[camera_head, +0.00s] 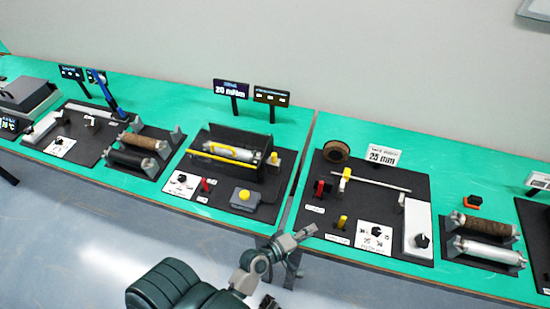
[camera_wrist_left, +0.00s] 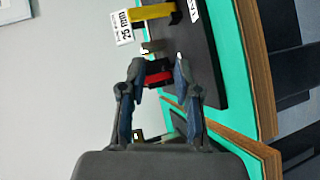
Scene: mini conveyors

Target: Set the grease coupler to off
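No part I can read is marked as the grease coupler; the small labels are too blurred. On the black panel right of the table seam stand a red lever (camera_head: 320,188) and a yellow lever (camera_head: 342,222), each beside a small white label. My left gripper (camera_head: 307,233) is in front of this panel, at the table's front edge, apart from both levers. In the left wrist view its fingers (camera_wrist_left: 160,66) are spread and empty, with a red part (camera_wrist_left: 158,79) seen between them, farther off. My right gripper is not in view.
The same panel (camera_head: 385,200) carries a brown ring (camera_head: 336,151), a pale rod, a "25 mm" sign (camera_head: 382,157) and a white block with a black knob. Left of the seam stands a black tray (camera_head: 235,150) with rollers and a yellow button (camera_head: 244,196). Green table strips between panels are clear.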

